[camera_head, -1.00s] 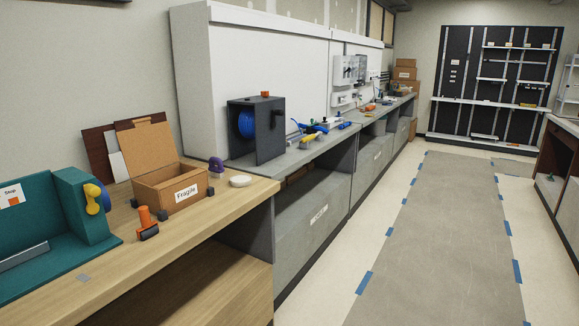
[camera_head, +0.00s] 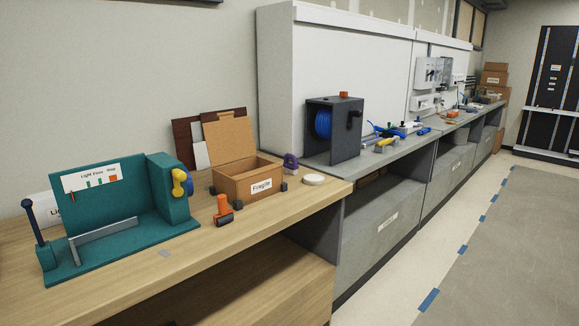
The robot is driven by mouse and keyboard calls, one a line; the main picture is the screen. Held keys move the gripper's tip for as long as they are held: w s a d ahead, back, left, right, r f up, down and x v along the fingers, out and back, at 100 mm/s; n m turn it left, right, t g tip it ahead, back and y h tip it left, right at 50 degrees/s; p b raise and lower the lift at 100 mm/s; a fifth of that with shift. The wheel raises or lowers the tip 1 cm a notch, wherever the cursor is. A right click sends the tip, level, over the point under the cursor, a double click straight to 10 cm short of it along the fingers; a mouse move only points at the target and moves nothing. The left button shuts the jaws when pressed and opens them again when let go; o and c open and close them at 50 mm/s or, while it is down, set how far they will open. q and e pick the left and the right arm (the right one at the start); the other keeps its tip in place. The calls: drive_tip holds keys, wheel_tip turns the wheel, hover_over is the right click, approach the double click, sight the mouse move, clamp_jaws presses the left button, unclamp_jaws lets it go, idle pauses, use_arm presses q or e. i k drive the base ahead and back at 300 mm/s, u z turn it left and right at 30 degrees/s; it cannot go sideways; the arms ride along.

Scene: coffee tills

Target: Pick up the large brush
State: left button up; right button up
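An upright orange-handled tool with a dark block at its foot (camera_head: 222,209) stands on the wooden bench (camera_head: 250,230), between the teal fixture and the cardboard box. It looks brush-like, but it is too small in view to be sure that it is the large brush. No other thing in view is clearly a brush. Several small tools (camera_head: 387,140) on the grey bench farther back are too small to tell apart. Neither of my grippers is in view.
A teal fixture (camera_head: 110,212) with a yellow handle (camera_head: 181,182) fills the bench's left. An open box marked Fragile (camera_head: 262,186), a purple item (camera_head: 290,162) and a white disc (camera_head: 314,180) stand to the right. Open floor (camera_head: 500,250) lies at right.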

sight(291, 168)
drive_tip(key=z, duration=1.25)
drive_tip(key=i, duration=1.55)
drive_tip(key=u, duration=1.55)
